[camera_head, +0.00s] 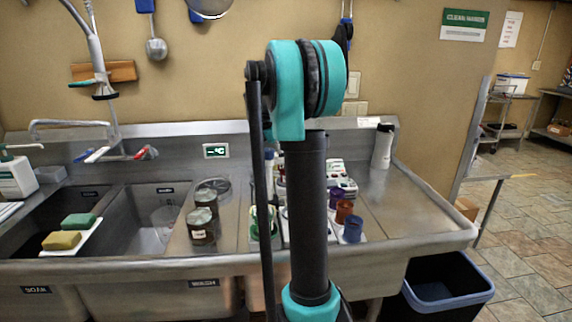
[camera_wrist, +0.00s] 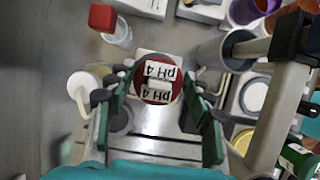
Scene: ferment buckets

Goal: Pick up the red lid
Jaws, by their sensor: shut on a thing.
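The red lid (camera_wrist: 140,80), a round dark-red disc with two white "pH 4" labels, shows in the middle of the wrist view. My gripper (camera_wrist: 158,82) has its green fingers on the left and right sides of the lid and is shut on it. The lid lies face-on to the wrist camera, and what is under it is mostly hidden. In the head view my arm stands in front of the counter and hides the gripper and the lid.
A white round container (camera_wrist: 82,82) is close left of the fingers, and a grey cup (camera_wrist: 210,52) close right. A red-capped bottle (camera_wrist: 102,17) stands farther up. On the counter are a blue cup (camera_head: 352,230), jars (camera_head: 202,225) and a white bottle (camera_head: 382,148).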

